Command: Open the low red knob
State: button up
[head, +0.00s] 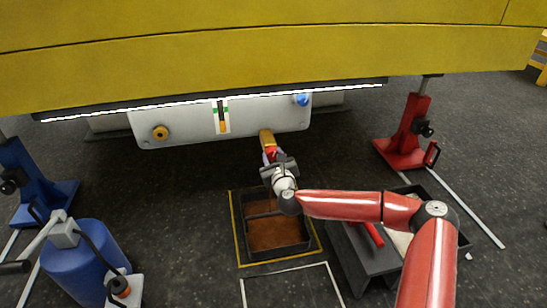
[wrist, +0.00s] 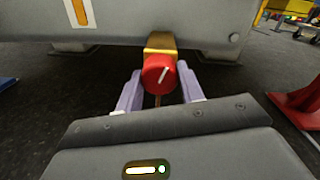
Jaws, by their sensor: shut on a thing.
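The low red knob (wrist: 159,74) has a white line on its face, which slants up to the right. It sits on a brass fitting (wrist: 160,46) under the grey tank. My gripper (wrist: 160,92) has a finger on each side of the knob and is shut on it. In the head view the brass fitting (head: 266,138) hangs at the tank's lower right, and my gripper (head: 271,155) reaches up to it from below. The knob is mostly hidden there by the gripper. A thin brownish streak shows below the knob in the wrist view.
The grey tank (head: 190,127) carries a level gauge (head: 222,117), a brass plug (head: 160,132) and a blue cap (head: 301,99). A black tray (head: 311,240) with brown liquid lies on the floor below. Red and blue stands are at the sides, under the yellow boom (head: 270,55).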

jog(key=shift+f+m, duration=0.1)
jog(key=shift+m, duration=1)
jog(key=o, duration=1)
jog(key=p+v, duration=0.1)
jog(key=v, duration=0.7)
